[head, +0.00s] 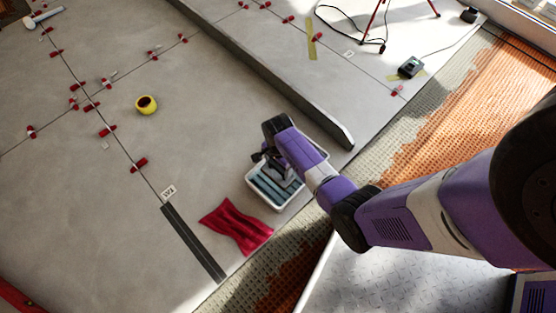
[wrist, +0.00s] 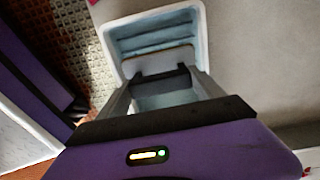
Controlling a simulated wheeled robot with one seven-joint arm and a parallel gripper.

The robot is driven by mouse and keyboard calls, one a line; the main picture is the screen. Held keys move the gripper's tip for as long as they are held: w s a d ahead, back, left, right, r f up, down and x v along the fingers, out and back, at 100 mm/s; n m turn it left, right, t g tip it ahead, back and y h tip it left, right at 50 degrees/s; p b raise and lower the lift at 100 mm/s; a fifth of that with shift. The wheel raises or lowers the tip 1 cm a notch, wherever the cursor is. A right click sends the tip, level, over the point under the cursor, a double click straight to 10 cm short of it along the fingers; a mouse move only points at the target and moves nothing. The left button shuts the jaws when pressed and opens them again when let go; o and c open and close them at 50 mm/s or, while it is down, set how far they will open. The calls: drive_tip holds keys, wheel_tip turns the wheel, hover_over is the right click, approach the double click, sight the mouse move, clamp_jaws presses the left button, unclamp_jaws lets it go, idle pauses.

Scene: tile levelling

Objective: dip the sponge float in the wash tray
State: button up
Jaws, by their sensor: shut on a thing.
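The wash tray (head: 261,199) is a white-rimmed tub with blue ribbed rollers inside, on the grey floor near its edge. In the wrist view the tray (wrist: 204,38) is at the top, straight beyond my fingers. My gripper (wrist: 160,76) is shut on the sponge float (wrist: 165,97), a pale grey-blue piece between the two fingers. In the head view my gripper (head: 270,158) is over the back part of the tray. The arm covers part of the tray and most of the float. I cannot tell whether the float touches the rollers or water.
A red cloth (head: 236,226) lies in front of the tray, beside a dark strip (head: 194,243). A long grey ledge (head: 270,75) runs behind the tray. A yellow tape roll (head: 146,105) and several red levelling clips are on the open floor to the left.

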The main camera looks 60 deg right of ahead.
drive_tip(key=shift+r+p, duration=2.35)
drive_tip(key=shift+r, duration=0.3)
